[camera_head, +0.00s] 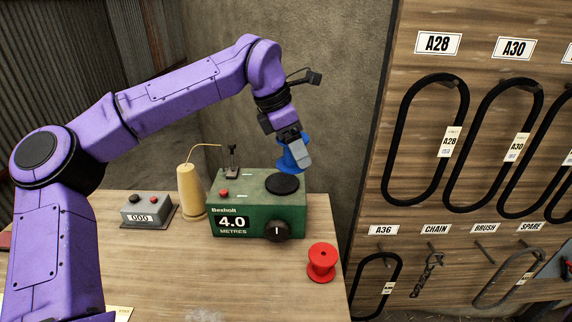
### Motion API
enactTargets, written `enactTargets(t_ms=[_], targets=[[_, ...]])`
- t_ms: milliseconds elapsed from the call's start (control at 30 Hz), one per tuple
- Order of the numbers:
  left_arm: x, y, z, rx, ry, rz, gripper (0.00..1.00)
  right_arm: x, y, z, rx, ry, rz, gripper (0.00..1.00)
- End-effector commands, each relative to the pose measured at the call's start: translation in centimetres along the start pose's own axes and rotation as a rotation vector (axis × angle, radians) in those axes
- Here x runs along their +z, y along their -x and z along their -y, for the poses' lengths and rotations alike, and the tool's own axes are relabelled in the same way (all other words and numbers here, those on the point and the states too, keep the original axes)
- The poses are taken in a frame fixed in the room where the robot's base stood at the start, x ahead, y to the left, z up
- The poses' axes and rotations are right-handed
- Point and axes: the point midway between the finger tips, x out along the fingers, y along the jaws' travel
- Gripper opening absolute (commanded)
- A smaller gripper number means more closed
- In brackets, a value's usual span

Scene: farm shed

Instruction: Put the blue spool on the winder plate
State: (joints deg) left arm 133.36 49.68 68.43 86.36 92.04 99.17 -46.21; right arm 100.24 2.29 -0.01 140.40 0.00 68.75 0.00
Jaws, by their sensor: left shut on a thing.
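The blue spool (284,158) is in the grasp of my left gripper (297,152), which is shut on it. The gripper partly hides the spool. The spool is up in the air, apart from the winder and just above its black round plate (282,184) in the picture. The plate is bare and lies on top of the green winder box (257,207), toward its right side. The box front reads 4.0 metres and has a black knob. My right gripper is not in view.
A red spool (321,262) stands on the wooden table (200,270) right of the winder. A yellow cone of twine (191,192) and a grey counter box (148,210) stand to the left. A board with hanging belts (480,110) rises at the right.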

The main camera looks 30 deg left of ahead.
Motion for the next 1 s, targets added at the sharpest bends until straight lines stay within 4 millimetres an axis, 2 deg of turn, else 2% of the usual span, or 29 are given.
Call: enactTargets(t_ms=[33,100,200,300,500,700,1000], targets=[[-0.2,0.0,-1.4,-0.003,0.005,-0.002,0.45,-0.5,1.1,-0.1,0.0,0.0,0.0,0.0],[-0.6,-0.7,-3.5,-0.003,0.005,-0.002,0.45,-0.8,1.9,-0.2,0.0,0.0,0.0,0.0],[-1.8,-3.0,-5.4,-0.004,0.001,-0.003,0.45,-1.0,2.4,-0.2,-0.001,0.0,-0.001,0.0],[-2.5,-4.7,-6.8,-0.004,-0.002,-0.002,0.45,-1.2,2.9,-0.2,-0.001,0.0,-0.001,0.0],[-3.4,-6.7,-8.6,-0.005,-0.003,-0.002,0.44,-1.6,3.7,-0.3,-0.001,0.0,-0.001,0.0],[-4.5,-9.4,-8.5,-0.005,-0.006,-0.001,0.44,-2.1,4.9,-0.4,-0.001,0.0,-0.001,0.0],[-4.7,-9.9,-8.5,-0.003,-0.007,0.0,0.44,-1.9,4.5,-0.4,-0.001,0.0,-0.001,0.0]])
